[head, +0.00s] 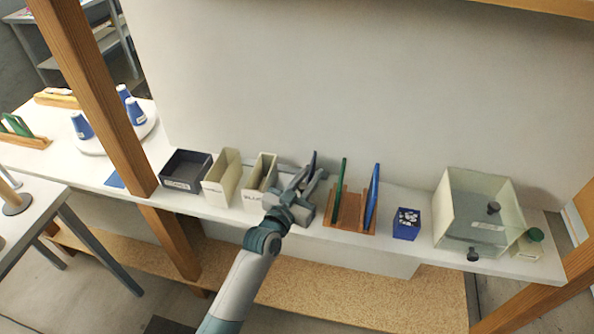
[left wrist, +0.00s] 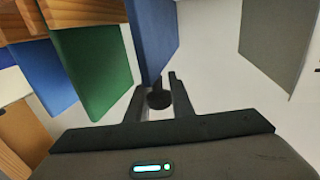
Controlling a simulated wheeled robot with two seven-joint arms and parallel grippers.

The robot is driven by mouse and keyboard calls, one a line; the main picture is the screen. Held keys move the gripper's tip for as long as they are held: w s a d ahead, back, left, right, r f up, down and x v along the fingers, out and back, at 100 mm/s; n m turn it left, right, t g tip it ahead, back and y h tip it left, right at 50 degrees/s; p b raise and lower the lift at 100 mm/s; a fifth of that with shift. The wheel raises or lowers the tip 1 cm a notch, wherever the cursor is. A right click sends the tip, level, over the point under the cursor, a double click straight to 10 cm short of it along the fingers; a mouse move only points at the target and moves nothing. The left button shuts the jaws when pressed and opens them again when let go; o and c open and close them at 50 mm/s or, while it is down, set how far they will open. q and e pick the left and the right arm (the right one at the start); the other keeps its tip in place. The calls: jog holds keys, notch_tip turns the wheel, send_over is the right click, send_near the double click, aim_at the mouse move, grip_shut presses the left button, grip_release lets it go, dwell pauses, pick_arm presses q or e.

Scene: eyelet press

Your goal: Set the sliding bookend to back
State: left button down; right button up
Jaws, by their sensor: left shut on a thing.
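A dark blue upright plate (head: 312,163), which looks like the sliding bookend, stands at the middle of the shelf, partly hidden by my gripper. In the left wrist view a blue panel (left wrist: 153,38) hangs close above a dark knob (left wrist: 158,98). My left gripper (head: 305,181) reaches over the shelf from the front. In the left wrist view the left gripper (left wrist: 156,92) has its fingers on either side of the knob and is shut on it. How the knob joins the panel is hidden. My right gripper is not in view.
Right of my gripper stands a wooden rack (head: 352,225) with a green plate (head: 343,178) and a blue plate (head: 373,192). Cream bins (head: 221,182) and a dark box (head: 186,170) are to the left. A blue box (head: 406,226) and a clear-fronted bin (head: 468,238) are to the right.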

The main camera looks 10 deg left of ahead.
pick_arm(q)
jog(key=shift+d, duration=0.2)
jog(key=c, duration=1.5)
grip_release()
jog(key=shift+c, duration=0.2)
jog(key=b+v, duration=0.4)
jog(key=v, duration=1.3)
jog(key=shift+s+b, duration=0.2)
jog(key=shift+b, duration=0.2)
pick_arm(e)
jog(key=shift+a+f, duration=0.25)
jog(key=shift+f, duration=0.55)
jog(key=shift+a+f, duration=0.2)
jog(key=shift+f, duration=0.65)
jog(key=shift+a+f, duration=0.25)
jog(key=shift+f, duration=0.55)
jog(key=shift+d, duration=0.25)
pick_arm(q)
jog(key=shift+f, duration=0.1)
